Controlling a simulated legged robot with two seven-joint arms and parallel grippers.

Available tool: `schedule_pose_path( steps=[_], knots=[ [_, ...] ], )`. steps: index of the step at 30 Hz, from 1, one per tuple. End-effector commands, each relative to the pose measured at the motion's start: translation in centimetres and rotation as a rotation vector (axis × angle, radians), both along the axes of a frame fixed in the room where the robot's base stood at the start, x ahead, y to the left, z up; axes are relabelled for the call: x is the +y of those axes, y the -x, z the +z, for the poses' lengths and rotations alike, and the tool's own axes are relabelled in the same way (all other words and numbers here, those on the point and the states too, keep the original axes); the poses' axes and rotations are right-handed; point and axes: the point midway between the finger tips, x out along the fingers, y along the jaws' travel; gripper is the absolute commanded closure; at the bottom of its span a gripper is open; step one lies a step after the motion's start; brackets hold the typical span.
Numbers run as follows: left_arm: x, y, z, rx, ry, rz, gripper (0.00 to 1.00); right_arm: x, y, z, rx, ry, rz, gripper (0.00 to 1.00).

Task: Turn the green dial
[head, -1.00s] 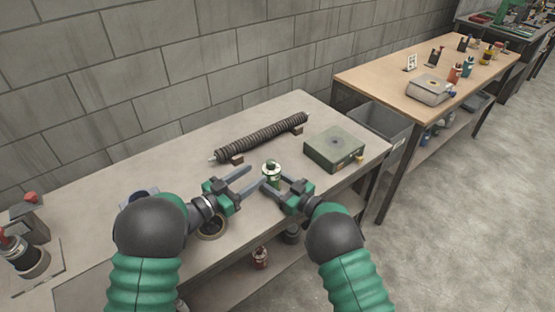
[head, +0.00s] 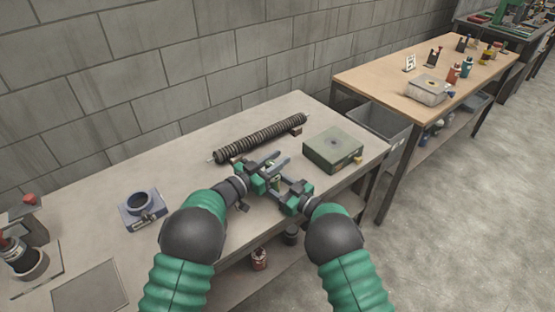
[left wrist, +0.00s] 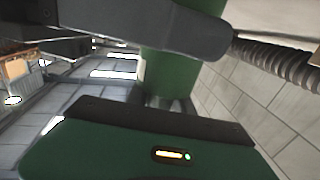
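A small green upright cylinder, which looks like the green dial (head: 275,184), stands near the front edge of the workbench and is mostly hidden by my grippers. In the left wrist view a large green cylinder (left wrist: 178,72) shows close up, with a grey finger crossing in front of its top. My left gripper (head: 279,163) is over and beside the dial, its fingers overlapping it in the head view; whether they grip it is hidden. My right gripper (head: 280,187) is at the dial's front right, its fingers apart.
A dark ribbed tube (head: 258,137) lies behind on two supports. A flat green box (head: 333,148) sits right of the grippers. A blue-grey device (head: 142,209) and a grey plate (head: 90,287) are at left. A wooden table (head: 385,84) with bottles stands back right.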

Motion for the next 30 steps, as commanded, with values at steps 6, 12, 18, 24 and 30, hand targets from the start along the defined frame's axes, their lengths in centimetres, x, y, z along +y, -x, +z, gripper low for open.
schedule_pose_path(
  steps=[6,12,18,24,30],
  knots=[
    [0.03,-0.01,-0.01,0.0,0.0,0.001,1.0,-0.04,0.02,-0.11,0.001,0.001,-0.001,0.96],
    [0.07,-0.02,0.0,0.0,0.0,0.003,1.0,-0.04,0.02,-0.11,0.001,0.001,-0.001,0.96],
    [0.14,-0.16,0.11,-0.003,0.003,0.043,1.0,-0.04,0.02,-0.11,0.002,0.001,0.0,0.96],
    [0.43,-0.4,0.24,-0.003,0.004,0.151,1.0,-0.01,0.05,-0.11,0.002,0.001,0.0,0.96],
    [0.73,-0.61,0.18,0.0,0.001,0.303,1.0,0.0,0.07,-0.12,0.002,0.001,0.001,0.96]
  ],
)
